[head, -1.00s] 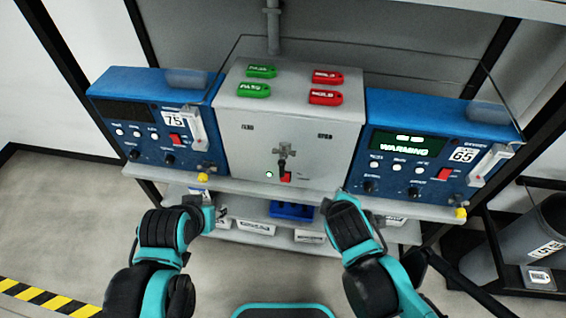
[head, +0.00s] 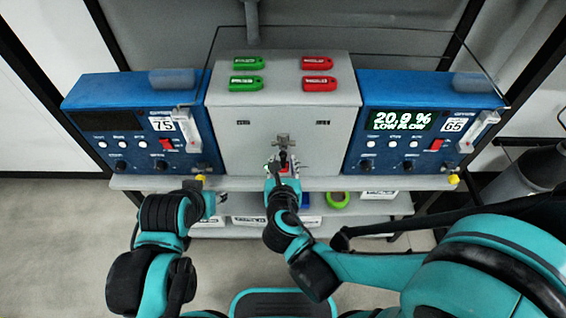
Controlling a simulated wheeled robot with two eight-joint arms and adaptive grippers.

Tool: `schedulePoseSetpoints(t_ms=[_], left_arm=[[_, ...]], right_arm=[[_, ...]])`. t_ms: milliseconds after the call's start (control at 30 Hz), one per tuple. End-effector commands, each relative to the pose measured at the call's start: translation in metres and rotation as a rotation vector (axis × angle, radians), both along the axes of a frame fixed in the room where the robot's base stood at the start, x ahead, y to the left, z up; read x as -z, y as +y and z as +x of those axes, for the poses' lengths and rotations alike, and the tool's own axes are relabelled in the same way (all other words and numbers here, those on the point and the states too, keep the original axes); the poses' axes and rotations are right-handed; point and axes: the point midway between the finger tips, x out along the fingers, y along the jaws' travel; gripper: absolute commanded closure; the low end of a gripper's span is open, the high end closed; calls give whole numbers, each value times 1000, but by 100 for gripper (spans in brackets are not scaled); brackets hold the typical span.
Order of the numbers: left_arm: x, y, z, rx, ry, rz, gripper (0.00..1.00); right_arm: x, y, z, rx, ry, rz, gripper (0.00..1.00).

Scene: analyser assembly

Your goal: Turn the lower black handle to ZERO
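The grey box (head: 230,150) stands in the middle between two blue analysers. Its front carries a metal valve fitting (head: 282,140), with a small handle (head: 284,160) showing red and dark below it. My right gripper (head: 282,172) is right at this lower handle and hides much of it. Its fingers seem to be around or against the handle, but I cannot tell whether they grip it. The box lettering is too small to read. My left gripper (head: 207,203) is at the shelf edge, left of the box and away from the handle; its finger opening is unclear.
The left blue analyser (head: 90,95) has a dark screen; the right one (head: 385,85) reads "20.9 % LOW FLOW". Green tags (head: 246,84) and red tags (head: 319,84) lie on the box. A green ring (head: 339,200) is on the lower shelf. Yellow knobs (head: 453,179) project at the shelf front.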

Motion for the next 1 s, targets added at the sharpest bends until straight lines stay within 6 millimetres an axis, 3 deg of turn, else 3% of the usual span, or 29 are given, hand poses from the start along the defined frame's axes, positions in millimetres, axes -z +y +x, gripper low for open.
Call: schedulePoseSetpoints(t_ms=[133, 433, 567, 1000], left_arm=[[5, 0, 0, 0, 0, 0, 60], [5, 0, 0, 0, 0, 0, 60], [5, 0, 0, 0, 0, 0, 60], [6, 0, 0, 0, 0, 0, 60]], right_arm=[[6, -1, 12, 2, 0, 2, 66], [5, 0, 14, 0, 1, 2, 66], [5, 0, 14, 0, 1, 2, 100], [6, 1, 14, 0, 0, 48, 100]])
